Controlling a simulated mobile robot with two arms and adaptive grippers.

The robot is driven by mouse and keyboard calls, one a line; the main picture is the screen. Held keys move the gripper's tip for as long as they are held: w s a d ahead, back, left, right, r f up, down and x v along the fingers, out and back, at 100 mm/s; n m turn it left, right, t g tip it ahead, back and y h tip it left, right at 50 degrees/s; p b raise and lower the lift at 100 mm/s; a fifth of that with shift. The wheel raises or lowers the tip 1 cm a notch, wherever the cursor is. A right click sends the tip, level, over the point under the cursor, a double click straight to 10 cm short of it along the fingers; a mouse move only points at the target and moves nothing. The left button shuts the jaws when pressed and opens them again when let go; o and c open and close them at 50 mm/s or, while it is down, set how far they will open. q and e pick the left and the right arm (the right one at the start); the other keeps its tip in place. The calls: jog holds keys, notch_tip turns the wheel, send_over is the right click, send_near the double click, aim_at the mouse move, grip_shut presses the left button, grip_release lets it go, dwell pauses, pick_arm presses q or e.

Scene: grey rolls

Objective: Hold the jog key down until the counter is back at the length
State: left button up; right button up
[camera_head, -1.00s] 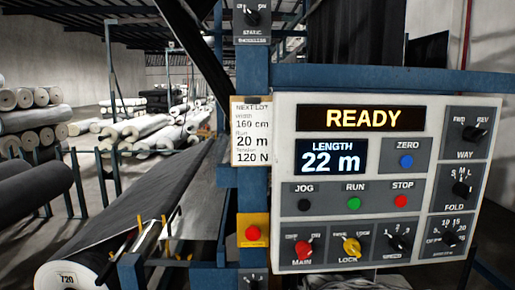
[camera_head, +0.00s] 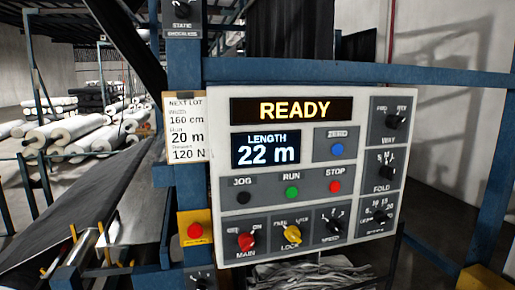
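The control panel (camera_head: 305,110) faces me, mounted on a blue frame. Its upper display (camera_head: 291,110) reads READY. The length counter (camera_head: 266,149) reads 22 m. The black jog key (camera_head: 243,197) sits under the JOG label, left of the green run key (camera_head: 292,193) and the red stop key (camera_head: 335,187). The blue zero key (camera_head: 337,149) is right of the counter. A paper card (camera_head: 187,128) left of the panel reads NEXT LOT, 160 cm, run 20 m, 120 N. Neither of my grippers shows, and nothing visible touches the keys.
The red main knob (camera_head: 246,241), yellow lock knob (camera_head: 292,234) and speed knob (camera_head: 333,222) line the panel's bottom. A red button on a yellow box (camera_head: 195,232) sits left of it. White rolls (camera_head: 72,138) lie behind at left. Space before the panel looks clear.

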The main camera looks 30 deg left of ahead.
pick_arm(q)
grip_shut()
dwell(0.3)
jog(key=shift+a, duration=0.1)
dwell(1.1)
